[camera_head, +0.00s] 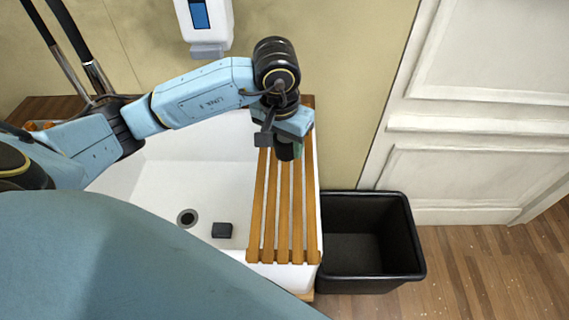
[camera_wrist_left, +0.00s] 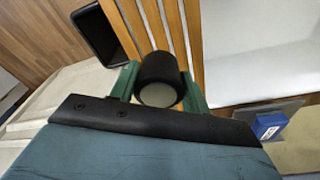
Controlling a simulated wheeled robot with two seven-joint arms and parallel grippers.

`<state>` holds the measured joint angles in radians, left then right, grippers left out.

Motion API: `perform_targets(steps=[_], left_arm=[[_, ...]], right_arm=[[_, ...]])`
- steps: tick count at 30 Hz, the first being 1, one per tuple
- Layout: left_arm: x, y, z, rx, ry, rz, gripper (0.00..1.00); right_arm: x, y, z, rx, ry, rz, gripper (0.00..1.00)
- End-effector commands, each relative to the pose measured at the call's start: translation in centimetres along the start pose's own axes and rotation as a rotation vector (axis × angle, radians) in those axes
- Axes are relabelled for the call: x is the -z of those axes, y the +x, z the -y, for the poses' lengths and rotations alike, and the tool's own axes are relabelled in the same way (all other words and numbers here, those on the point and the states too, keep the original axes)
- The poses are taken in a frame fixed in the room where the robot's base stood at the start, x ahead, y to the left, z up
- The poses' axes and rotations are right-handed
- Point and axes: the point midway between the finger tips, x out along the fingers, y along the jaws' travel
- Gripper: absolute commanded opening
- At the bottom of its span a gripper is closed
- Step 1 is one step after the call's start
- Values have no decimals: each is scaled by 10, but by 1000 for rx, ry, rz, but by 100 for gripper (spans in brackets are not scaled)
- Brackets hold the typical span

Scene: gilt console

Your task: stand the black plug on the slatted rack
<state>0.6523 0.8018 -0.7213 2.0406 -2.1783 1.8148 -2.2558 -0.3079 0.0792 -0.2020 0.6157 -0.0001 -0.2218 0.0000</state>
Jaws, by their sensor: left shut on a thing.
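The black plug (camera_head: 285,152) is a short dark cylinder held between the green fingers of my left gripper (camera_head: 288,143). In the left wrist view the plug (camera_wrist_left: 158,68) shows a pale round end towards the camera, with a finger of the gripper (camera_wrist_left: 160,88) on each side. The slatted rack (camera_head: 283,215) has several orange-brown wooden slats and lies across the right end of the white sink. The plug is over the far part of the rack; I cannot tell whether it touches the slats. The rack also shows in the left wrist view (camera_wrist_left: 196,40). My right gripper is not in view.
The white sink (camera_head: 125,180) has a round drain (camera_head: 187,218) and a small dark block (camera_head: 222,230) in it. A black open bin (camera_head: 407,262) stands on the floor right of the rack. A white dispenser (camera_head: 208,28) hangs on the wall behind. The rack's near slats are clear.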

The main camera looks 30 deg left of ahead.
Motion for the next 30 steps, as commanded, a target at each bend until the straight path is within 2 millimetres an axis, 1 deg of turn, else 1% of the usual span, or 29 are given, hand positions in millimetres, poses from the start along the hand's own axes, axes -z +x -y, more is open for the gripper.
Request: perform_targets(steps=[1,3,8,15,17,23,27,28,30], left_arm=[[-2,10,0,-1,0,4,22],[-3,20,0,-1,-1,1,22],[-4,31,0,-2,1,-3,22],[-8,62,0,-2,-1,-1,22],[-8,65,0,-3,0,-4,22],[-8,64,0,-2,1,-6,22],[-8,68,0,-1,1,-6,22],[-9,67,0,-1,1,-4,50],[-8,67,0,-2,1,-4,60]], right_arm=[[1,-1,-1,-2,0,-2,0],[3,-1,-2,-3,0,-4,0],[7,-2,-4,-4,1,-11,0],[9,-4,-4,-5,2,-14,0],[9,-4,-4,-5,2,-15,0],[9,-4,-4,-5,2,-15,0],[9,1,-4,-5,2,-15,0],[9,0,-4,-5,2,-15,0],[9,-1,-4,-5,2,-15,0]])
